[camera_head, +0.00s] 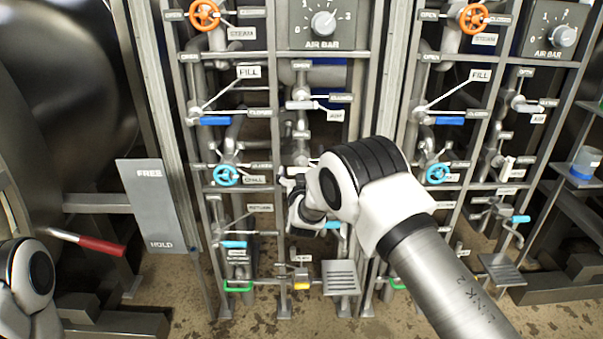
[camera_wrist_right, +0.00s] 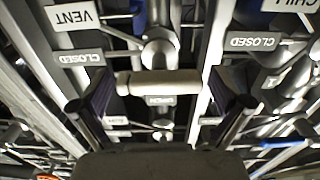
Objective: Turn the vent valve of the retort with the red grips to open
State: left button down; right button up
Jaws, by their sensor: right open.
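My right gripper (camera_head: 291,180) is in front of the left valve panel, and my arm covers much of that area in the head view. In the right wrist view the gripper (camera_wrist_right: 160,104) is open. A valve with a pale bar handle (camera_wrist_right: 160,82) lies crosswise between its spread fingers. The picture is upside down there, with a VENT sign (camera_wrist_right: 72,17) at the upper left and a CLOSED sign (camera_wrist_right: 80,59) below it. I cannot tell whether a finger touches the handle. A lever with a red grip (camera_head: 102,246) is on the left retort (camera_head: 70,80). My left gripper is out of view.
The left panel carries an orange steam handwheel (camera_head: 204,14), a blue fill lever (camera_head: 214,121), a light-blue chill handwheel (camera_head: 227,175) and an air bar knob (camera_head: 323,23). A FREE/HOLD plate (camera_head: 158,205) stands left of it. A similar panel with another orange handwheel (camera_head: 473,18) stands right.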

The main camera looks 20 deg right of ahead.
jog(key=c, duration=1)
jog(key=shift+r+n, duration=0.1)
jog(key=shift+n, duration=0.2)
jog(key=shift+n+p, duration=0.4)
jog(key=shift+n, duration=0.5)
jog(key=shift+n+p, duration=0.35)
jog(key=shift+n, duration=1.25)
jog(key=o, duration=1)
